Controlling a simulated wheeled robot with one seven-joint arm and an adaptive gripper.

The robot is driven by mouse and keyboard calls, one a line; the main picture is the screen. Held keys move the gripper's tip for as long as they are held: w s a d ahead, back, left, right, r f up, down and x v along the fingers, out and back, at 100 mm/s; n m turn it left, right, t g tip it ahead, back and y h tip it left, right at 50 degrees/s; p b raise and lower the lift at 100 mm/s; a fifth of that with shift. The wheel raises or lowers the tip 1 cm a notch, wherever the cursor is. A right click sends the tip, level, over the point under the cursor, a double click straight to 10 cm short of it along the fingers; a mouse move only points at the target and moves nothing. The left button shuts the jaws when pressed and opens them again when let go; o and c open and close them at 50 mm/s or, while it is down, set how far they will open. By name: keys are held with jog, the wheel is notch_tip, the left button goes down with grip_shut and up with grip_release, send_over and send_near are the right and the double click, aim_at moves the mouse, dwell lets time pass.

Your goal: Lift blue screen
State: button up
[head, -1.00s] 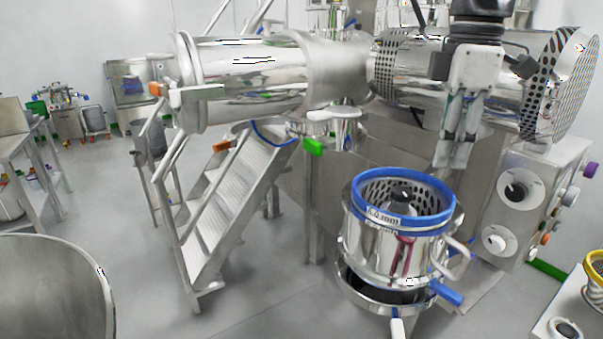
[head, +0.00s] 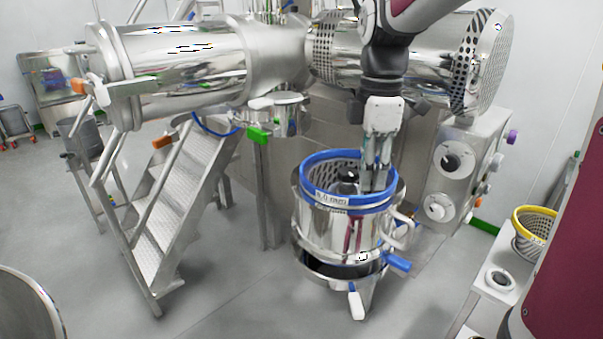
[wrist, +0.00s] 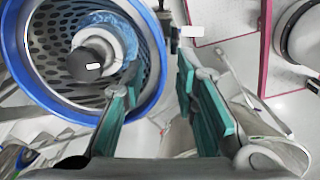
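The blue screen (head: 325,193) is a perforated metal basket with a blue rim and a size label on its front. It sits in the top of the round steel mill housing (head: 335,225). In the wrist view the blue screen (wrist: 52,95) fills the left side, with a dark round hub inside. My gripper (head: 376,188) points down at the right side of the rim. In the wrist view my gripper (wrist: 158,78) is open, with the left finger over the inside of the screen and the right finger outside it. Contact with the rim cannot be told.
A large horizontal steel drum (head: 190,60) stands behind. A control box with knobs (head: 455,165) is at the right of the mill. A yellow-rimmed basket (head: 535,225) is on a side bench at the far right. Metal steps (head: 165,215) stand at left, with clear floor between.

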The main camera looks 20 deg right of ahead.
jog(key=shift+f, duration=1.75)
grip_shut()
